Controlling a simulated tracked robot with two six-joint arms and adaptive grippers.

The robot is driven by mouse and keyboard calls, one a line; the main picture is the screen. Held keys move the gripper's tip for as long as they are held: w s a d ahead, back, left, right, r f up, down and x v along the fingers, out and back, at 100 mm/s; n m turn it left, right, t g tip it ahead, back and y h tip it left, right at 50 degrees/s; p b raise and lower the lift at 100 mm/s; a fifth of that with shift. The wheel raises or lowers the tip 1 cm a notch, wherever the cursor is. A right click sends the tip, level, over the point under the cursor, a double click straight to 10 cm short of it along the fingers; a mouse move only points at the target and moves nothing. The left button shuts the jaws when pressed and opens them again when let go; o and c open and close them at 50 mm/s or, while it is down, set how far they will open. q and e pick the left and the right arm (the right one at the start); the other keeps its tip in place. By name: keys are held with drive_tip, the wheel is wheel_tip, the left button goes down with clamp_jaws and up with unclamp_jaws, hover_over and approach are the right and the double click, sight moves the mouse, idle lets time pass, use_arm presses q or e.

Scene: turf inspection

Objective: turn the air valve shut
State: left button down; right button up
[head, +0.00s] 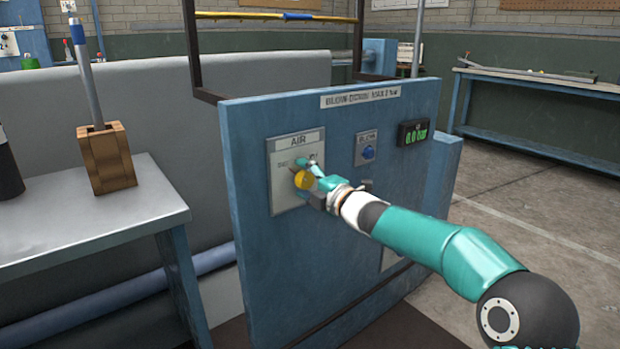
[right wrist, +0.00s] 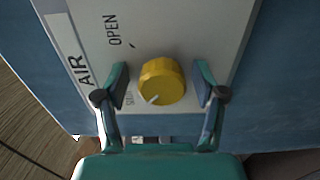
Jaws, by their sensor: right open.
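The air valve is a round yellow knob (head: 303,180) on a pale plate (head: 284,205) marked AIR, on the blue panel. In the right wrist view the knob (right wrist: 162,82) has a white mark at its lower left edge, beside a partly hidden label that starts like SHUT. The word OPEN stands farther up the plate. My right gripper (head: 311,178) is open, with one finger on each side of the knob. A small gap shows between each fingertip and the knob in the wrist view. My left gripper is not in view.
Right of the plate are a blue button (head: 368,152) and a dark display (head: 413,132) with green digits. A grey table (head: 90,225) at left bears a wooden block (head: 106,160) with a metal rod. A dark frame rises above the panel. Open floor lies at right.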

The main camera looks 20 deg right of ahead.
drive_tip(key=shift+s, duration=0.15)
drive_tip(key=shift+s+d, duration=0.1)
drive_tip(key=shift+s, duration=0.1)
drive_tip(key=v, duration=1.1)
drive_tip(key=shift+s+r, duration=0.1)
drive_tip(key=shift+s, duration=0.05)
drive_tip(key=shift+d, duration=0.1)
